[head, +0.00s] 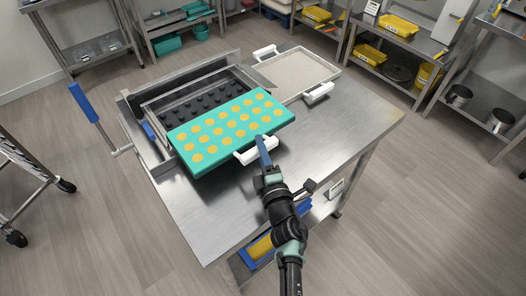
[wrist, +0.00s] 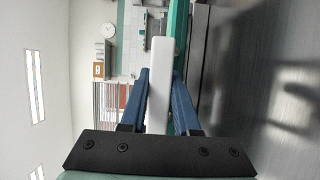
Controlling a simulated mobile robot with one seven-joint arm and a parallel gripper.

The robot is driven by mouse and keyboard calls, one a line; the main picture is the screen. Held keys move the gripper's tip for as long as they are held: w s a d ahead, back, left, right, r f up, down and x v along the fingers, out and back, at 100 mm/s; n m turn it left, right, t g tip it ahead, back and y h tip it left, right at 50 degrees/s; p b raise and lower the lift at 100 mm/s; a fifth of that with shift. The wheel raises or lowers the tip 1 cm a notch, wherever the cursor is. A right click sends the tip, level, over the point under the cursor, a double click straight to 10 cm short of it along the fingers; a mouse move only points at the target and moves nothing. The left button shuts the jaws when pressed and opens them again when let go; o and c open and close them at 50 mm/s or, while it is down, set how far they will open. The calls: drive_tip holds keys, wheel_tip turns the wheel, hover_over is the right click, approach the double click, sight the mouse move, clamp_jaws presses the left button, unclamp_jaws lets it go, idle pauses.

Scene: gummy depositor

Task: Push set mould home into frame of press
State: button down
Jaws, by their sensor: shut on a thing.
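The set mould (head: 228,127) is a teal slab with rows of yellow-orange round fills and a white handle (head: 257,151) on its near side. My gripper (head: 264,146) is shut on this white handle. In the wrist view the blue fingers (wrist: 160,98) stand on both sides of the white handle (wrist: 160,60), with the teal mould edge (wrist: 180,40) beside it. The press (head: 190,90) is a metal frame with dark round pegs and a blue-handled lever (head: 83,102) at its left. The mould lies at the near side of the frame and overlaps its front; its far edge is beside the pegs.
A tray of pale powder (head: 298,73) with white handles sits right of the press. The steel table (head: 335,130) is bare at the right and front. Shelves with yellow bins (head: 398,26) and pots stand behind. A trolley (head: 30,175) stands at left.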

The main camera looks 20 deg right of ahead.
drive_tip(key=b, duration=0.6)
approach(228, 118)
drive_tip(key=shift+w+d+r, duration=0.2)
drive_tip(key=shift+w+d, duration=0.2)
drive_tip(key=shift+w, duration=0.3)
drive_tip(key=shift+w+d+r, duration=0.2)
drive_tip(key=shift+w+d, duration=0.25)
drive_tip(key=shift+w, duration=0.3)
drive_tip(key=shift+w+d+r, duration=0.25)
drive_tip(key=shift+w+d, duration=0.15)
drive_tip(key=shift+w, duration=0.3)
drive_tip(key=shift+w+a+r+b, duration=0.1)
drive_tip(key=shift+w+a+b, duration=0.25)
drive_tip(key=shift+w+b, duration=0.6)
drive_tip(key=shift+w+a+f+b, duration=0.1)
drive_tip(key=shift+w+a+b, duration=0.25)
drive_tip(key=shift+w+b, duration=0.6)
drive_tip(key=shift+w+a+r+b, duration=0.1)
drive_tip(key=shift+w+a+b, duration=0.25)
drive_tip(key=shift+w+b, duration=0.55)
drive_tip(key=shift+w, duration=0.1)
